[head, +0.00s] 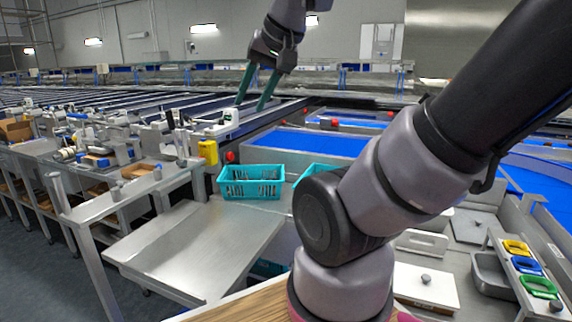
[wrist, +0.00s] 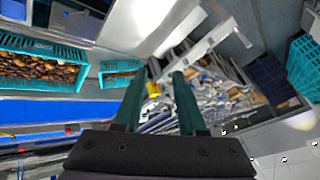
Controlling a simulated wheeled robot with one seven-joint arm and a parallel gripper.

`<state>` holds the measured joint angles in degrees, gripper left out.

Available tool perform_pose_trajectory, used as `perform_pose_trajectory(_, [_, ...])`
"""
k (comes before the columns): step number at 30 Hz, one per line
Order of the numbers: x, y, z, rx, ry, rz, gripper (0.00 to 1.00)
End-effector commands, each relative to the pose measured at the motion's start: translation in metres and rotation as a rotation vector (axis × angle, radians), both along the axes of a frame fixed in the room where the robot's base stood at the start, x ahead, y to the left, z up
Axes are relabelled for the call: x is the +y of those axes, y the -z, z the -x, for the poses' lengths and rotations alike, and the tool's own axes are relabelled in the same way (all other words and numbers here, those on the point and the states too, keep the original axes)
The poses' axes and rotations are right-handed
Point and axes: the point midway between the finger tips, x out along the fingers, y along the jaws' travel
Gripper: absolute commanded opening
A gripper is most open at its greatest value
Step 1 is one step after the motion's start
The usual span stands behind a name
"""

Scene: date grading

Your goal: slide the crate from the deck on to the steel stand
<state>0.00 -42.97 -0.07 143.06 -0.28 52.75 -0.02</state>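A turquoise slatted crate (head: 250,182) sits on the deck at the far edge of the steel stand (head: 195,252), in the middle of the head view. A second turquoise crate (head: 312,171) is to its right, partly hidden by my arm. In the wrist view, a turquoise crate of brown dates (wrist: 40,82) is at the left, with a smaller-looking one (wrist: 118,67) beside it. The stand's flat top is bare in the head view. My gripper (head: 252,105) is raised high above and beyond the crates. Its green fingers (wrist: 158,76) are apart with nothing between them.
Blue belts (head: 315,143) run behind the crates. A metal bench with machine parts (head: 130,165) and a yellow box (head: 208,151) stands left of the stand. Dark crates (wrist: 260,78) and turquoise crates (wrist: 303,65) show in the wrist view.

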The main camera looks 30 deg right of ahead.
Motion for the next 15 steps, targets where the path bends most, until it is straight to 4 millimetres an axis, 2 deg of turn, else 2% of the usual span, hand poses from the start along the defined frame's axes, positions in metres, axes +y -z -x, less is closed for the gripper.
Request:
perform_pose_trajectory(10, [0.0, -0.001, -0.001, 0.001, -0.002, 0.002, 0.4])
perform_pose_trajectory(13, [-0.002, -0.005, -0.012, 0.006, -0.018, 0.022, 0.4])
perform_pose_trajectory(15, [-0.006, -0.012, -0.028, 0.015, -0.045, 0.053, 0.4])
